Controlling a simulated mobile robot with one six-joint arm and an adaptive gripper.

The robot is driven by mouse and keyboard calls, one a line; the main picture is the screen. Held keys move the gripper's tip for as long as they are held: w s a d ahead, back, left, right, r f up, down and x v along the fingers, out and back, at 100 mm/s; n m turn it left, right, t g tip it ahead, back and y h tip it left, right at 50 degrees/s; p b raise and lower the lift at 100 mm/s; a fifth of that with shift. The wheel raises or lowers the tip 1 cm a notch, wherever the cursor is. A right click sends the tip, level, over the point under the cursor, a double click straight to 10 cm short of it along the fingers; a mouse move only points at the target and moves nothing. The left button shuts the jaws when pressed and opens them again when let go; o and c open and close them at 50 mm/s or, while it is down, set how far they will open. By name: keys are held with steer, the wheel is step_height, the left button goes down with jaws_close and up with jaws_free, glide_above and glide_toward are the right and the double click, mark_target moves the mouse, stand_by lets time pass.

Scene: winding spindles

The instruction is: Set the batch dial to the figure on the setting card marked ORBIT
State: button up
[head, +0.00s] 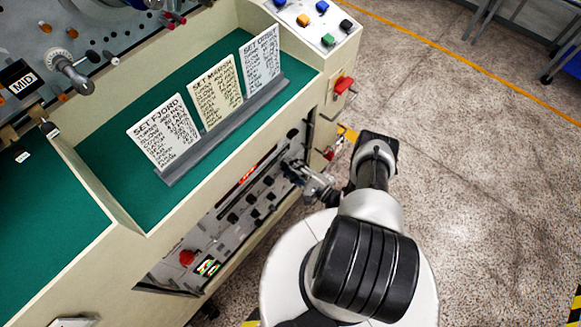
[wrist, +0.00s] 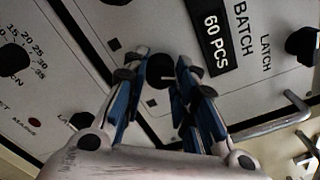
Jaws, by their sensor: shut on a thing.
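In the head view three setting cards lean in a grey holder on the green tray. The left one is headed SET FJORD (head: 164,133), the middle one appears to read SET MARSH (head: 217,92). The right one (head: 262,60) starts SET O, the rest too small to read surely; its figures are not legible. My gripper (head: 300,170) is at the front panel below the tray. In the wrist view my gripper (wrist: 158,78) is shut on the dark batch dial (wrist: 160,67), a finger on each side. A plate beside it reads 60 PCS (wrist: 216,40), under the word BATCH.
A dark knob marked LATCH (wrist: 300,44) and a metal handle (wrist: 270,125) lie to the right in the wrist view. Another numbered dial (wrist: 12,62) is at the left. A red switch (head: 343,85) sticks out at the cabinet's corner. Open floor lies to the right.

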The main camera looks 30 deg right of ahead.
steer(key=n+p, duration=0.1)
steer(key=n, duration=1.9)
steer(key=shift+r+p, duration=0.1)
steer(key=shift+p, duration=0.2)
steer(key=shift+n, duration=0.3)
steer(key=o, duration=1.1)
steer(key=shift+c, duration=0.2)
steer(key=shift+s, duration=0.1)
